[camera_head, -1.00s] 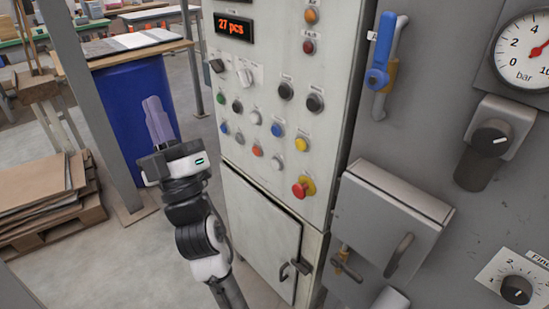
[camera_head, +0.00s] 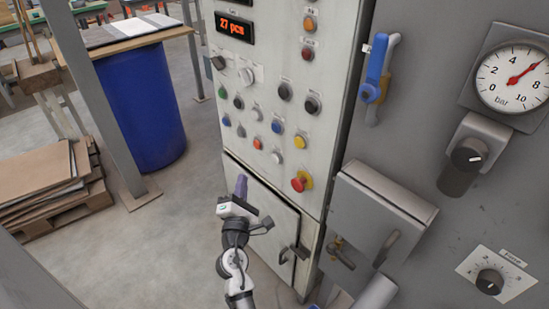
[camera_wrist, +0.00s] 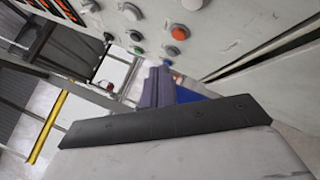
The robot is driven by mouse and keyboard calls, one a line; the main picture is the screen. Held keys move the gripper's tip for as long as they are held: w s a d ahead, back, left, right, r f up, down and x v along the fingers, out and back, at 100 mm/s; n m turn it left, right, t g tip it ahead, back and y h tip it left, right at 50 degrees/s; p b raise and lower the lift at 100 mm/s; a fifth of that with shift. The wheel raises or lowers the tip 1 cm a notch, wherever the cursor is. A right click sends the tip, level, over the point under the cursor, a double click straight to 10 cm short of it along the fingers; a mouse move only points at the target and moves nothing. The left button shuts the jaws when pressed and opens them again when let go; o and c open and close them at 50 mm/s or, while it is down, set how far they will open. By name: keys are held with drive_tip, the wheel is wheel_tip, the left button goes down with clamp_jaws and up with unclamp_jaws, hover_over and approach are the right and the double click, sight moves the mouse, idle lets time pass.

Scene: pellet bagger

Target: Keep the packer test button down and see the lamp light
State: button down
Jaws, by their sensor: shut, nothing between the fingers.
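The pale control panel carries several push buttons: among them green (camera_head: 223,94), blue (camera_head: 226,120), another blue (camera_head: 277,127), orange-red (camera_head: 257,143), white (camera_head: 277,157) and yellow (camera_head: 300,142). Their labels are too small to read, so I cannot tell which is the packer test button. An amber lamp or button (camera_head: 310,24) and a red one (camera_head: 307,53) sit higher; neither clearly glows. My gripper (camera_head: 241,183) is shut and empty, its purple fingers pointing up below the button rows. In the wrist view the fingers (camera_wrist: 158,85) show below an orange button (camera_wrist: 180,33). Contact with any button is not visible.
A red mushroom button (camera_head: 300,184) is at the panel's lower right. A cabinet door (camera_head: 262,215) lies behind my gripper. A grey box (camera_head: 378,215) and a blue-handled valve (camera_head: 377,68) are on the right. A blue drum (camera_head: 140,110) stands left; floor between is clear.

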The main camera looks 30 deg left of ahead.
drive_tip(key=p, duration=0.2)
approach(272, 156)
drive_tip(key=shift+s+a+x, duration=0.1)
drive_tip(key=shift+a+x, duration=0.1)
drive_tip(key=shift+x, duration=0.7)
drive_tip(key=shift+s+a+x, duration=0.1)
drive_tip(key=shift+a+x, duration=0.1)
drive_tip(key=shift+x, duration=0.7)
drive_tip(key=shift+s+a+x, duration=0.1)
drive_tip(key=shift+a+x, duration=0.05)
drive_tip(key=shift+x, duration=0.7)
drive_tip(key=shift+r, duration=0.15)
drive_tip(key=shift+w, duration=0.4)
drive_tip(key=shift+w+d, duration=0.3)
drive_tip(key=shift+w, duration=0.2)
idle(1.5)
drive_tip(key=shift+s, duration=0.1)
idle(0.9)
drive_tip(key=shift+s+a, duration=0.35)
drive_tip(key=shift+s, duration=0.45)
drive_tip(key=shift+s+a+b, duration=0.2)
drive_tip(key=shift+s+a, duration=0.1)
drive_tip(key=shift+s, duration=0.5)
drive_tip(key=shift+s+a+b, duration=0.25)
drive_tip(key=shift+s, duration=0.55)
drive_tip(key=shift+s+a+b, duration=0.2)
drive_tip(key=shift+s+a, duration=0.1)
drive_tip(key=shift+s, duration=0.5)
